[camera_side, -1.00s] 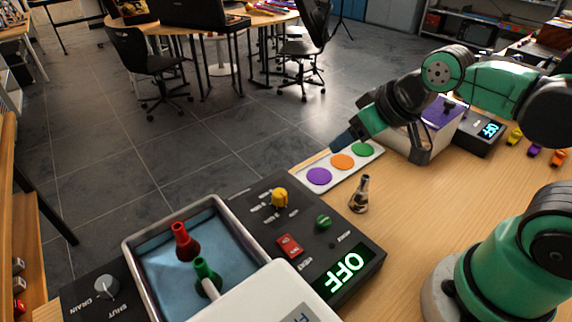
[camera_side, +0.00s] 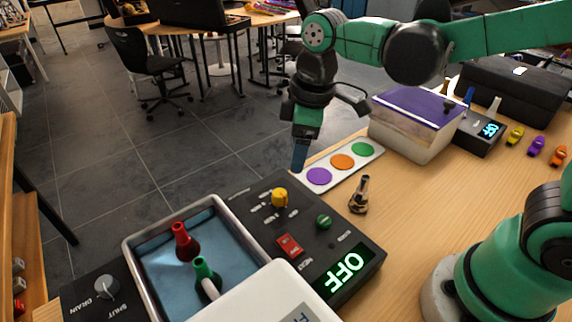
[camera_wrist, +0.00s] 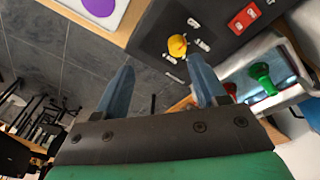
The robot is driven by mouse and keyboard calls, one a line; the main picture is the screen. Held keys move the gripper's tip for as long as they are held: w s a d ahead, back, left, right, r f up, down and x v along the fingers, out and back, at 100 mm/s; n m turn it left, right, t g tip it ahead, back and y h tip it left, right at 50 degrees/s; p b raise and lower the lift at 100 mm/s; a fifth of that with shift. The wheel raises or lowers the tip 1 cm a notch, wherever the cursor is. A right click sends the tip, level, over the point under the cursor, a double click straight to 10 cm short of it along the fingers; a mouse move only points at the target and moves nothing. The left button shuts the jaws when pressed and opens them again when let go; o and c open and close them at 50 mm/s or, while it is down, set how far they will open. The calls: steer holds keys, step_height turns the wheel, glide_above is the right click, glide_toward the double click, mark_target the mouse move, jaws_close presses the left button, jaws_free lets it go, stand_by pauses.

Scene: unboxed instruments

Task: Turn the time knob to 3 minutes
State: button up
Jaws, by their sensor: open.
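The yellow time knob (camera_side: 279,197) stands on the black control panel (camera_side: 335,250) of the bath, with small printed labels around it that are too small to read. In the wrist view the yellow knob (camera_wrist: 177,45) lies ahead of and between my open fingers, apart from them. My gripper (camera_side: 298,165) points down, above and behind the knob near the panel's far edge. In the wrist view my gripper (camera_wrist: 160,85) shows two blue fingers spread wide with nothing between them. The panel display (camera_side: 346,273) reads OFF.
The bath basin (camera_side: 130,243) holds red and green flasks.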

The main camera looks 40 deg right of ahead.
mark_target(279, 193)
steer(key=a+f+n+g, duration=0.1)
steer(key=w+a+f+n+g, duration=0.1)
steer(key=a+n, duration=0.1)
steer(key=shift+w+a+f+n, duration=0.1)
steer(key=shift+f+n, duration=0.1)
steer(key=shift+n, duration=0.1)
steer(key=shift+f, duration=2.7)
steer(key=shift+c, duration=0.3)
jaws_close()
